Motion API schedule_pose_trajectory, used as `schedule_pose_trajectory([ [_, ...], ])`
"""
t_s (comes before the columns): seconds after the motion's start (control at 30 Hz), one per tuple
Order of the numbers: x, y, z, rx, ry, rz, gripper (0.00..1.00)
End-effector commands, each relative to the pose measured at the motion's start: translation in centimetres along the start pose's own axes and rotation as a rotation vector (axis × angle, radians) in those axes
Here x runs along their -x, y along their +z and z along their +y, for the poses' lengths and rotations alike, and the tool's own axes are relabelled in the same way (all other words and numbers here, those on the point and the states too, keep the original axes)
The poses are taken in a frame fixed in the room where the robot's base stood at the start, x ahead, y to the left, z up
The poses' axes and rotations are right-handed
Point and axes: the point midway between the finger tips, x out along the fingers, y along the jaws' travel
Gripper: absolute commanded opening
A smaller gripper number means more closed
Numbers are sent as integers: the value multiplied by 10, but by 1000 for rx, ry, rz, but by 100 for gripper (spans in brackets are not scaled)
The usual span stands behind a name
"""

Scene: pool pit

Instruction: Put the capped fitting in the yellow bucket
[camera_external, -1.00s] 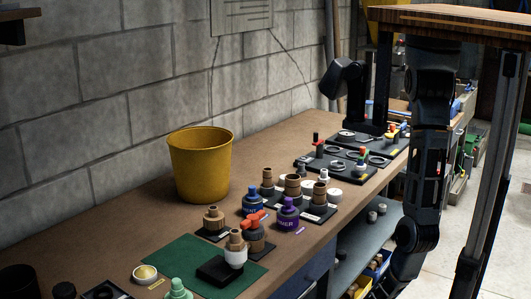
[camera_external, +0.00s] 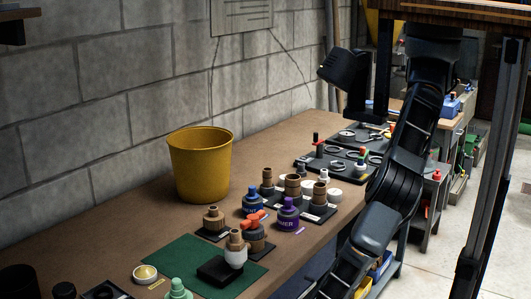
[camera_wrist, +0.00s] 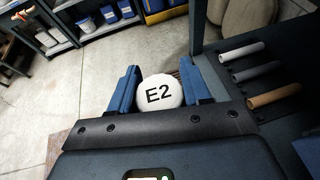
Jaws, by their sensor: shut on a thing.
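The yellow bucket (camera_external: 200,168) stands upright on the brown bench near the block wall, left of centre in the external view. The inside bottom of the bucket is hidden. In the wrist view my gripper (camera_wrist: 159,88) has its blue fingers closed on either side of a white round cap marked E2, which I take as the end of the capped fitting (camera_wrist: 160,95). The rest of the fitting is hidden below the cap. In the external view the gripper and fitting are out of frame, and my arm runs down past the bench's front edge.
Several fittings and jars (camera_external: 287,215) stand on dark trays right of the bucket. A green mat (camera_external: 190,262) with a black block lies in front. A black lamp-like object (camera_external: 345,70) stands behind. Bare bench surrounds the bucket's left side. A wooden shelf (camera_external: 470,22) overhangs at upper right.

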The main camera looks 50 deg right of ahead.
Motion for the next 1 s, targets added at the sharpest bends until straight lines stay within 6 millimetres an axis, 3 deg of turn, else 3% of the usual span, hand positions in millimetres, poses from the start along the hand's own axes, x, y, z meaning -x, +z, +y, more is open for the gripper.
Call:
schedule_pose_trajectory([
  [0.03, -7, 29, 8, -3, 0, -7, 16],
  [0.1, -15, 62, 15, -5, -8, -7, 16],
  [0.4, -34, 202, 42, -36, -92, -8, 16],
  [0.5, -34, 238, 41, -53, -140, -5, 16],
  [0.73, -29, 269, 13, -102, -267, -6, 16],
  [0.87, -21, 267, -24, -144, -380, -7, 16],
  [1.0, -6, 257, -75, -208, -532, -11, 16],
])
